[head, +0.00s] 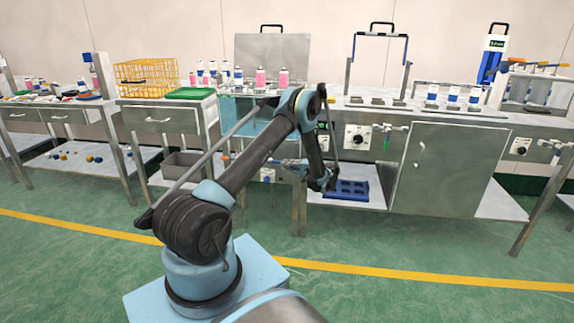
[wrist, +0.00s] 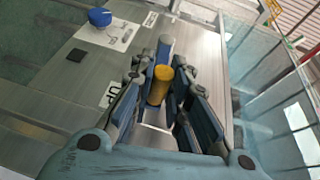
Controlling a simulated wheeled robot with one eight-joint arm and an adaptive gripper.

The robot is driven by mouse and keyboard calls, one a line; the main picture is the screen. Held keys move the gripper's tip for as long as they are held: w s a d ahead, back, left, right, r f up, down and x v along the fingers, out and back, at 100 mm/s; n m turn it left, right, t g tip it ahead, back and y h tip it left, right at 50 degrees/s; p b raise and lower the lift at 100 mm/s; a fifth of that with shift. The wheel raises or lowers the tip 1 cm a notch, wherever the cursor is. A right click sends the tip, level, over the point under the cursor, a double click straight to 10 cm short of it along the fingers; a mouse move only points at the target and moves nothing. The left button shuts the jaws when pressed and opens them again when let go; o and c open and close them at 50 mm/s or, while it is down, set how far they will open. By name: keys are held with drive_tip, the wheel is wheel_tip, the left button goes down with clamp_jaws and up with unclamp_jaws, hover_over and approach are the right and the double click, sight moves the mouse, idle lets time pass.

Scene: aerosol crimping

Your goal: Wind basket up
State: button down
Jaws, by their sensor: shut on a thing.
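In the wrist view my gripper (wrist: 160,100) has its fingers closed around an upright orange cylindrical grip (wrist: 159,84) with a grey-blue post beside it. A metal panel (wrist: 70,80) behind it carries an "UP" label (wrist: 111,92). Pink and white cans (head: 260,78) show at the tank's top. The basket itself I cannot make out.
A raised metal lid (head: 272,48) stands behind the tank. A yellow wire crate (head: 146,76) and a green tray (head: 191,93) are left. A steel cabinet door (head: 448,170) and a blue rack (head: 346,190) are right. A blue knob (wrist: 100,17) sits on the panel. The green floor in front is clear.

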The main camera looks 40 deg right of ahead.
drive_tip(key=shift+f, duration=0.55)
drive_tip(key=c, duration=1.6)
unclamp_jaws()
drive_tip(key=shift+f, duration=0.1)
drive_tip(key=shift+o, duration=0.2)
drive_tip(key=shift+s+d, duration=0.1)
drive_tip(key=shift+s, duration=0.1)
drive_tip(key=v, duration=1.1)
drive_tip(key=shift+s, duration=0.25)
